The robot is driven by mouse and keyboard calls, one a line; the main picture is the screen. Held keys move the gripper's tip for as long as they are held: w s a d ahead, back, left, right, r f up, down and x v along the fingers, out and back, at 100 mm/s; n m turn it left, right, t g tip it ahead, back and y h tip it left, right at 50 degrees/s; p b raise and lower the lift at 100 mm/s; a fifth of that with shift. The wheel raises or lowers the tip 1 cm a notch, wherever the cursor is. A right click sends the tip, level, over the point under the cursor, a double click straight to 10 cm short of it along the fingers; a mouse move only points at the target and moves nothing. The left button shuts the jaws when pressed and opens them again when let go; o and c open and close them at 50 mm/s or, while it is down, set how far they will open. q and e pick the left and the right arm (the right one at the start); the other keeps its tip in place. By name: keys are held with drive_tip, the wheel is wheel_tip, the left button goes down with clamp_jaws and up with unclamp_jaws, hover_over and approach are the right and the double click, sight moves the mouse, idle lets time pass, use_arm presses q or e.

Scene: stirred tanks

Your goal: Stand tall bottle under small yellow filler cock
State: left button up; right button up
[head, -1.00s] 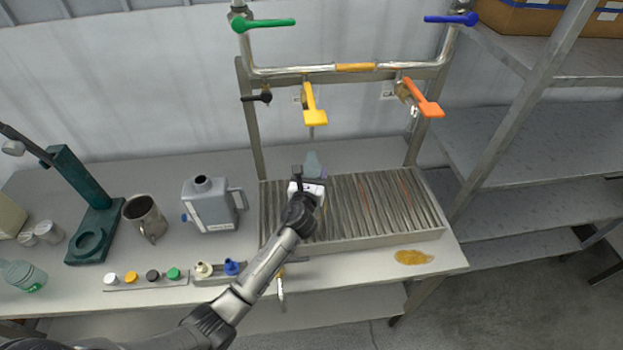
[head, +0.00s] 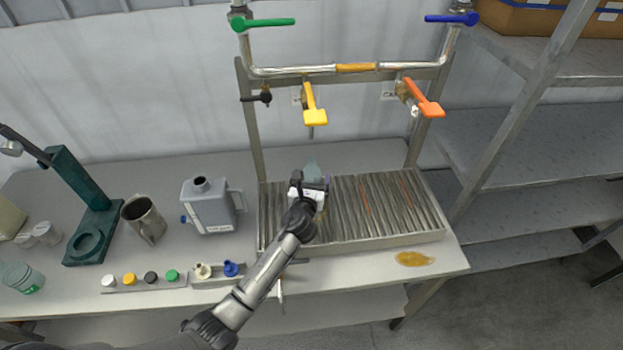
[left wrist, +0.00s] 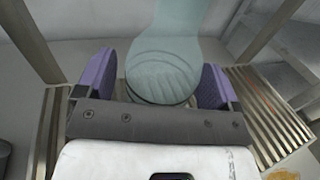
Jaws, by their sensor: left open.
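The tall bottle (head: 312,171) is pale blue-green and see-through. It stands on the slatted drip tray (head: 385,207), near its left part and below the yellow filler cock (head: 314,110). My left gripper (head: 310,182) is in front of the bottle and hides its lower part in the head view. In the left wrist view the bottle (left wrist: 163,65) is between the two purple fingers of my open gripper (left wrist: 160,85), with a gap visible at the left finger. My right gripper is not in view.
An orange cock (head: 428,105) hangs to the right of the yellow one. A grey jug (head: 210,207), a metal mug (head: 146,218) and a row of coloured caps stand left of the tray. A yellow-brown spill (head: 414,258) lies at the front right. The tray's right half is clear.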

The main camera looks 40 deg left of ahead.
use_arm(q)
drive_tip(key=shift+r, duration=0.1)
drive_tip(key=shift+s+r, duration=0.1)
drive_tip(key=shift+s, duration=0.05)
drive_tip(key=s+d+f+n+g+h, duration=0.3)
drive_tip(key=s+n, duration=0.6)
drive_tip(key=s, duration=0.4)
drive_tip(key=s+d+f+n+g+h, duration=0.2)
drive_tip(key=s+d+n+g, duration=0.3)
drive_tip(key=s, duration=0.9)
drive_tip(key=s+d+f+n+g+h+p, duration=0.1)
drive_tip(key=s+d+f+n+g+h, duration=0.2)
drive_tip(key=s+d+n, duration=0.6)
drive_tip(key=s+f+n+g, duration=0.1)
drive_tip(key=s+f+n, duration=0.1)
drive_tip(key=s+n, duration=0.3)
drive_tip(key=shift+h, duration=0.3)
drive_tip(key=shift+w+d, duration=0.1)
